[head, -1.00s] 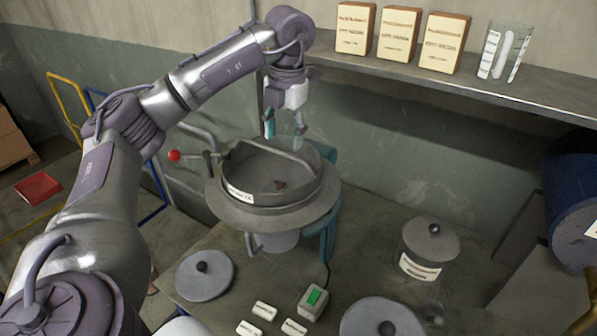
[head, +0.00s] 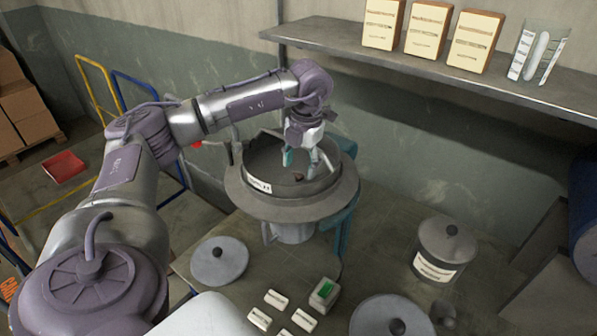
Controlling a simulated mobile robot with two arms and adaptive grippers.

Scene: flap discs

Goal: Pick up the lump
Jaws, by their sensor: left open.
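A small dark reddish-brown lump (head: 298,177) lies inside the round grey pan (head: 262,204) of the machine on the bench. My left gripper (head: 299,164) reaches down into the pan from above. Its two fingers are apart, with nothing seen between them. The fingertips are just above or beside the lump; I cannot tell the exact gap or whether they touch it. My right gripper is not in the head view.
A shelf (head: 420,75) with boxes and a glass beaker (head: 538,52) runs along the wall behind. A lidded canister (head: 443,247), a loose lid (head: 219,261), another lid (head: 390,318), a green-buttoned switch box (head: 324,294) and several white labelled blocks (head: 276,299) stand on the bench.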

